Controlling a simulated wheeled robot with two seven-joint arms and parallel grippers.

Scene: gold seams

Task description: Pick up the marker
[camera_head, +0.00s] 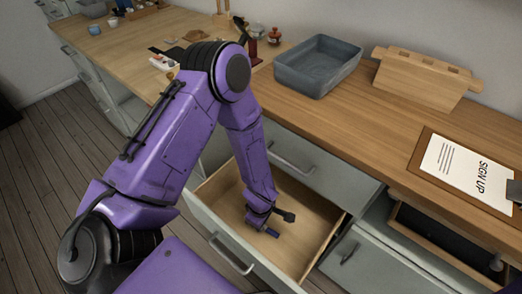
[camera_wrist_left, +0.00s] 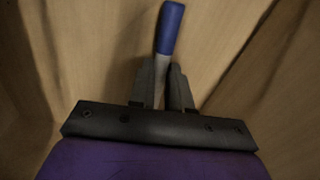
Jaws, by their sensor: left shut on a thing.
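The marker shows in the left wrist view with a blue end (camera_wrist_left: 169,30) and a grey-white body running down between the fingers. My left gripper (camera_wrist_left: 164,85) is shut on that body, with the blue end sticking out past the fingertips. In the head view my left arm reaches down into an open drawer (camera_head: 226,236), and the gripper (camera_head: 269,221) is low inside it. The marker's blue end (camera_head: 272,232) shows beside the gripper there. I cannot tell whether the marker touches the drawer bottom. My right gripper is not in view.
The drawer's walls stand close around my left gripper. On the wooden counter above are a grey bin (camera_head: 318,66), a wooden block with slots (camera_head: 425,77) and a clipboard with a "SIGN UP" sheet (camera_head: 466,172). A red grinder (camera_head: 274,36) stands farther back. Another drawer is open at right (camera_head: 440,236).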

